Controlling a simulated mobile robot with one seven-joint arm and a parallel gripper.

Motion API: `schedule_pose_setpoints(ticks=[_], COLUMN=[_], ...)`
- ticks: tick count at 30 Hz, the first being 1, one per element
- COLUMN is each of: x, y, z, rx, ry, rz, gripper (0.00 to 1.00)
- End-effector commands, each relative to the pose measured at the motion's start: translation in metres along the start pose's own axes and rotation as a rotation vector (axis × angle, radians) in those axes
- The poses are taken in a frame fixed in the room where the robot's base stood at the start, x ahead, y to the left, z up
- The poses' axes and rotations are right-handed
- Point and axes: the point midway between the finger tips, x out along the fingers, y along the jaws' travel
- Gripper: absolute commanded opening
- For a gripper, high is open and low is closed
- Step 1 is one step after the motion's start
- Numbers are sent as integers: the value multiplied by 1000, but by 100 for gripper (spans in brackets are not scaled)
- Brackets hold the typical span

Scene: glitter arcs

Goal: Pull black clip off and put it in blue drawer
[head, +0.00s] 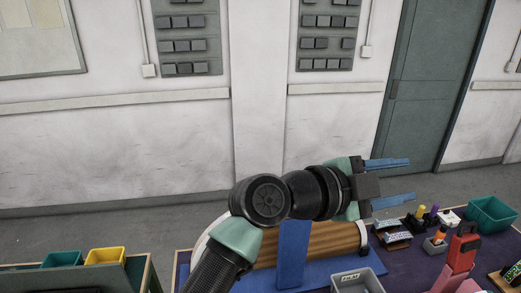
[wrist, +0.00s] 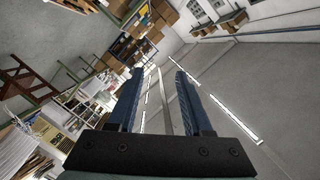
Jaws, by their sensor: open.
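My gripper (head: 408,181) is raised above the right part of the table in the head view. Its two blue fingers are spread apart and point right, with nothing between them. In the wrist view the fingers (wrist: 159,73) are also apart and empty, with the room beyond them. I cannot make out a black clip for certain. Small dark and grey items (head: 394,236) lie on the table below my gripper, too small to identify. No blue drawer can be made out; my arm covers part of the table.
A wooden rounded piece (head: 333,240) with a blue upright strip (head: 293,252) stands behind my arm. A grey bin (head: 358,281), a teal bin (head: 492,213) and a red-and-black item (head: 461,247) are on the right. A yellow bin (head: 105,256) is at the left. The air around my gripper is clear.

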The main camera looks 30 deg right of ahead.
Motion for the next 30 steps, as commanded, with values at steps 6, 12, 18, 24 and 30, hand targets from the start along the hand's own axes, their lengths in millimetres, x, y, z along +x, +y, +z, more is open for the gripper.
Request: schedule_pose_setpoints(ticks=[6, 12, 18, 24, 30], x=[-72, -163, -205, -205, -197], y=[94, 148, 167, 177, 194], z=[125, 180, 195, 202, 215], rx=[-331, -545, -627, -633, -632], ry=[-528, -904, -1063, -1073, -1070], rz=[428, 606, 659, 663, 662], gripper=[50, 50, 50, 50, 50])
